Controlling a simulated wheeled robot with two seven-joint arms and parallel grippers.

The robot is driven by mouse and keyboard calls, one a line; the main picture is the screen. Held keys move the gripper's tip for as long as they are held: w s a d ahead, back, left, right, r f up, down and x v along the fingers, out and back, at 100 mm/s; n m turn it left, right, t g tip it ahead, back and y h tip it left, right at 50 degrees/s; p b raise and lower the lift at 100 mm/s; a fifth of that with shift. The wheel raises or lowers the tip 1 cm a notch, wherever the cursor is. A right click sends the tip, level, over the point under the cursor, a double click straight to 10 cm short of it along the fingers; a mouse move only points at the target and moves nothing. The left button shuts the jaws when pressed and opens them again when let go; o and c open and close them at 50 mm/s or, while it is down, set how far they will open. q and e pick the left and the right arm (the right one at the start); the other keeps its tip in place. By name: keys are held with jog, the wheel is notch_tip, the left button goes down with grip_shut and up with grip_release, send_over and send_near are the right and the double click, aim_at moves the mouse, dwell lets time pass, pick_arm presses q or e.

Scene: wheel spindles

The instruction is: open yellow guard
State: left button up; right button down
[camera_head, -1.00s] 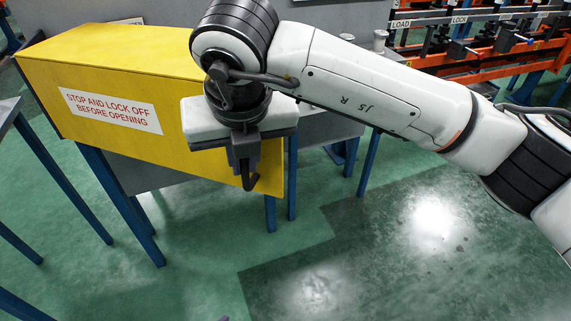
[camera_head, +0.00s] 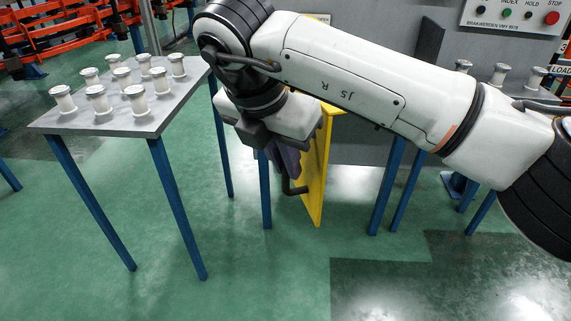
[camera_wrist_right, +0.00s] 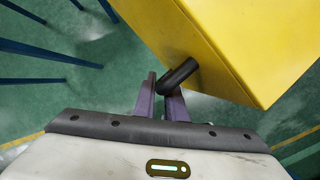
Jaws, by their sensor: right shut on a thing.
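The yellow guard (camera_head: 318,180) shows in the head view as a narrow yellow panel seen nearly edge-on, partly hidden behind my right arm. In the right wrist view the guard (camera_wrist_right: 245,45) fills the upper right, and its dark handle (camera_wrist_right: 178,76) sticks out from it. My right gripper (camera_wrist_right: 162,90) is shut on the handle, which lies between its fingers. In the head view my right gripper (camera_head: 288,172) is at the lower part of the guard, with the dark bent handle just below it. My left gripper is not in view.
A grey table (camera_head: 140,122) with several white spindles stands at the left on blue legs. More spindles (camera_head: 500,72) stand on a surface at the right. A control panel (camera_head: 515,22) with buttons is at the back right. The green floor in front is clear.

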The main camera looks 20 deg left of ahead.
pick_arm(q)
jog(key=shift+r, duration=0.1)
pick_arm(e)
jog(key=shift+r, duration=0.1)
jog(key=c, duration=1.8)
grip_release()
jog(key=shift+a, duration=0.1)
